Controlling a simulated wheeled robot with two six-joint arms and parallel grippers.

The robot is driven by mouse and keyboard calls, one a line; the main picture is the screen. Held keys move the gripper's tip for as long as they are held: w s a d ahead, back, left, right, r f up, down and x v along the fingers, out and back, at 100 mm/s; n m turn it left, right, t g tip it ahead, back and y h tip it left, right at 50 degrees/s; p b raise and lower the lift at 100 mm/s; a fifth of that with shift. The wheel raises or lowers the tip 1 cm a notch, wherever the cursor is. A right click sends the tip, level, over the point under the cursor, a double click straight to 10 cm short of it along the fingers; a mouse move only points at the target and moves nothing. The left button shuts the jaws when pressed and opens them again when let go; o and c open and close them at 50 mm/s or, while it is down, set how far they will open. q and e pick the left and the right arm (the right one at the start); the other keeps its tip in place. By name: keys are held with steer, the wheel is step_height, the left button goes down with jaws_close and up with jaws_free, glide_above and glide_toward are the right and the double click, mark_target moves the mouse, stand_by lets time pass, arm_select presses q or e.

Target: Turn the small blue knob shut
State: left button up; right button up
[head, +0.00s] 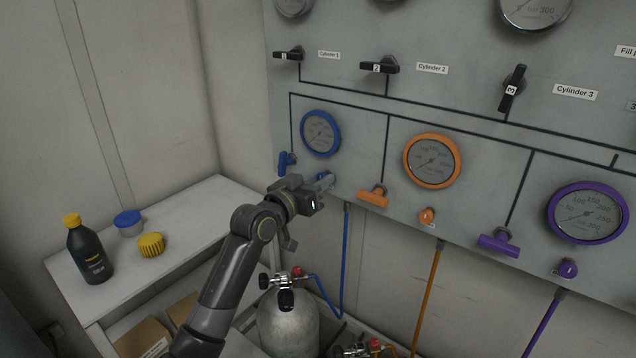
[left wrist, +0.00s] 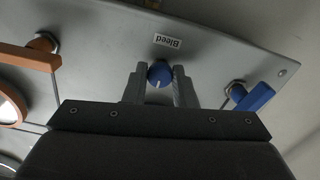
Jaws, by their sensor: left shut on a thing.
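The small blue knob (left wrist: 159,74) sits on the grey panel below a "Bleed" label (left wrist: 167,41) that appears upside down in the left wrist view. My left gripper (left wrist: 159,82) is shut on the knob, with one finger on each side of it. A white mark shows on the knob's face. In the head view my left gripper (head: 324,182) reaches the panel below the blue-rimmed gauge (head: 320,133), and it mostly hides the knob. My right gripper is in neither view.
A blue lever valve (head: 286,162) is left of my gripper, and an orange T-handle (head: 373,196) is to its right. Below are a blue hose (head: 346,250) and a grey cylinder (head: 288,325). A bench at left holds a black bottle (head: 88,252) and two caps.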

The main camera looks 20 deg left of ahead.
arm_select(q)
steer(key=shift+f, duration=0.1)
steer(key=o, duration=1)
steer(key=b+v, duration=0.1)
steer(key=v, duration=1.6)
steer(key=shift+s, duration=0.2)
steer(key=shift+a, duration=0.1)
